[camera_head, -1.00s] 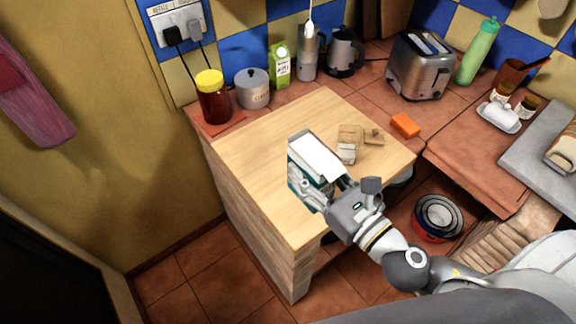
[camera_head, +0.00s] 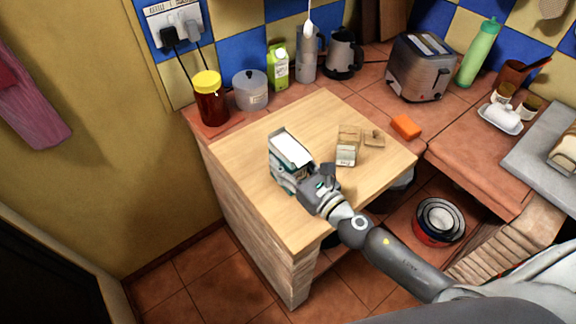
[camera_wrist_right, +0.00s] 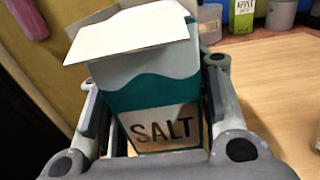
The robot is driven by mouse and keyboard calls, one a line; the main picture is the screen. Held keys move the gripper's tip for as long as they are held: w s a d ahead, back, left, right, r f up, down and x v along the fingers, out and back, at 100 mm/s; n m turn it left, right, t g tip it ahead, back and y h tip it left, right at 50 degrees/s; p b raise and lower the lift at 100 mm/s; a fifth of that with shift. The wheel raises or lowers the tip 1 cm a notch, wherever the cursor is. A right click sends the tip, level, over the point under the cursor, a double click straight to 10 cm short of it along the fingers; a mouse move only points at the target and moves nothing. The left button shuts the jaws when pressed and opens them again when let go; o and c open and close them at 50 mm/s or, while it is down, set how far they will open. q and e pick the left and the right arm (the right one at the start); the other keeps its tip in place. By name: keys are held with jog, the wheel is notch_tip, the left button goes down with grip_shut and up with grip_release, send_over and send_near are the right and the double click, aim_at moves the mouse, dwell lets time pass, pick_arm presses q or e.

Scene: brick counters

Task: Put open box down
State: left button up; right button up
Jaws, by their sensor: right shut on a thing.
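The open box (camera_head: 290,149) is a white and teal carton with its white top flap folded open. In the right wrist view its side reads "SALT" (camera_wrist_right: 162,105). My right gripper (camera_head: 298,186) is shut on it, one finger on each side. The box is upright, over the left middle of the wooden counter top (camera_head: 236,146). I cannot tell whether its base touches the wood. My left gripper is not in view.
A small carton (camera_head: 347,150) and a small wooden item (camera_head: 374,138) stand to the right of the box. An orange sponge (camera_head: 406,126), a red jar with yellow lid (camera_head: 211,104) and a grey canister (camera_head: 251,93) are farther back. The front wood is clear.

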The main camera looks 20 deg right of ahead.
jog(key=shift+f, duration=0.3)
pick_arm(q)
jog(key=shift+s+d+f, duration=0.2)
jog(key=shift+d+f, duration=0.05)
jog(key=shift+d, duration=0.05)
pick_arm(e)
jog(key=shift+f, duration=0.15)
jog(key=o, duration=1.2)
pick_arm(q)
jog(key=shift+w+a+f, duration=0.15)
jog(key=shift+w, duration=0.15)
